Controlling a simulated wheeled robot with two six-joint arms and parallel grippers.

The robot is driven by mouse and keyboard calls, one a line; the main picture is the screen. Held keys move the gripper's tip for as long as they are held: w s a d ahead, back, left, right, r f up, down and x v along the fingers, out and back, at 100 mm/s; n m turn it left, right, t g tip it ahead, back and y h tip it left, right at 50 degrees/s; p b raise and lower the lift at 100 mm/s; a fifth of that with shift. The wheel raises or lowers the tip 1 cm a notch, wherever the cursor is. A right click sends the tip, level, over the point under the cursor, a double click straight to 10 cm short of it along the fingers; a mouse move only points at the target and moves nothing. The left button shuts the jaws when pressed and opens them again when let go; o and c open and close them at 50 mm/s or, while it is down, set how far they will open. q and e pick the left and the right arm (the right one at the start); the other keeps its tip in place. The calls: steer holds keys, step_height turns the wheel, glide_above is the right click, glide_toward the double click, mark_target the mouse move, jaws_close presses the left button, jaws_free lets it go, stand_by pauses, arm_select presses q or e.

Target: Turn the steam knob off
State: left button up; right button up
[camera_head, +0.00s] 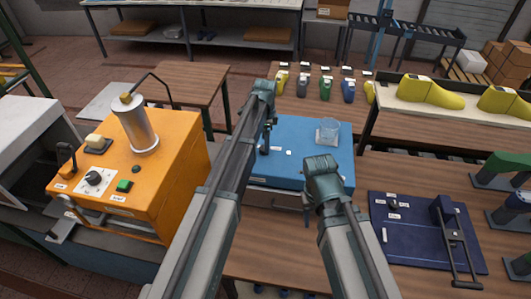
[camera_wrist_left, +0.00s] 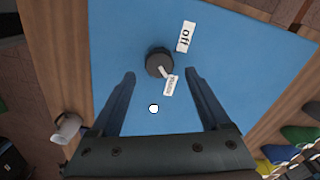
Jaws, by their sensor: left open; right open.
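The steam knob (camera_wrist_left: 159,63) is a dark round knob on top of the blue box (camera_head: 295,165). In the left wrist view its white pointer aims at a label (camera_wrist_left: 171,86) beside it that looks like "steam". The "off" label (camera_wrist_left: 186,37) lies on the other side of the pointer. My left gripper (camera_wrist_left: 160,75) is open above the box top, its fingertips either side of the knob with gaps, holding nothing. In the head view my left gripper (camera_head: 267,137) hides the knob. My right gripper (camera_head: 322,168) hangs over the box's front right; its fingers are mostly hidden.
An orange machine (camera_head: 165,175) with a metal cylinder is on the left. A dark blue fixture (camera_head: 425,230) lies at the right. Several coloured shoe lasts (camera_head: 325,88) stand behind the box.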

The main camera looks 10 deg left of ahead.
arm_select(q)
steer(key=shift+f+b, duration=1)
steer(key=shift+f, duration=0.55)
arm_select(e)
step_height(320, 180, down, 3)
arm_select(q)
jaws_close()
